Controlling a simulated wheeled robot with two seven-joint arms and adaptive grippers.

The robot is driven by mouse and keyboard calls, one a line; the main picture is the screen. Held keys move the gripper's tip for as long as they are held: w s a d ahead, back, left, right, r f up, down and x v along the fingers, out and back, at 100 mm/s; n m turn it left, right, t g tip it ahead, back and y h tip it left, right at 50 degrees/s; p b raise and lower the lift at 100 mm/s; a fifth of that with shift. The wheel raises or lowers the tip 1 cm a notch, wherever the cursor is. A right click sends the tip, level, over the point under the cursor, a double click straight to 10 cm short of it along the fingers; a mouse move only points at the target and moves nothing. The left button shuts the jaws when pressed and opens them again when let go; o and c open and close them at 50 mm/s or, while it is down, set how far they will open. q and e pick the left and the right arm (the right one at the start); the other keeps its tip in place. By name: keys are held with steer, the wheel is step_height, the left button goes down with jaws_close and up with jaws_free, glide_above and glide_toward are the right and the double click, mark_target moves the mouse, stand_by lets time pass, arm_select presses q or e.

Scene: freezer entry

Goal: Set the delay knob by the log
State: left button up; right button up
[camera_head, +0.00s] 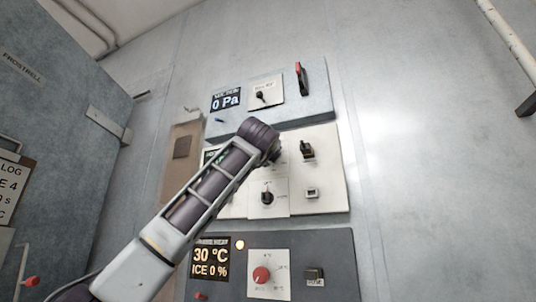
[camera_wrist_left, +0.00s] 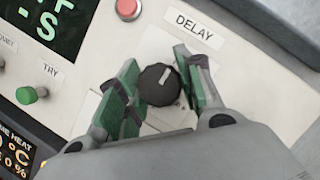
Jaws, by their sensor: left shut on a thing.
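The black delay knob (camera_wrist_left: 152,86) is in the middle of the left wrist view, below and left of its DELAY label (camera_wrist_left: 194,27). Its pale mark points up and slightly right there. My left gripper (camera_wrist_left: 162,78) is shut on the knob, with a green-padded finger on each side. In the head view my left gripper (camera_head: 275,157) is at the middle panel (camera_head: 329,170), and the arm hides the knob. The log (camera_head: 10,186) hangs at the left edge, cut off; "LOG", "E 4", "0 s" and "C" show. The delay display (camera_wrist_left: 45,22) is cut off, showing "-S". My right gripper is not in view.
An upper panel (camera_head: 318,97) reads 0 Pa and has a red-handled lever (camera_head: 301,78). A lower panel (camera_head: 335,250) reads 30 °C, ICE 0 %, with a red knob (camera_head: 262,275).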

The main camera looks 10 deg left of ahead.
arm_select(q)
steer(key=o, duration=1)
steer(key=shift+o, duration=0.2)
steer(key=shift+s, duration=0.15)
steer(key=v, duration=1.1)
steer(key=shift+s+f, duration=0.25)
steer(key=shift+s, duration=0.05)
stand_by(0.5)
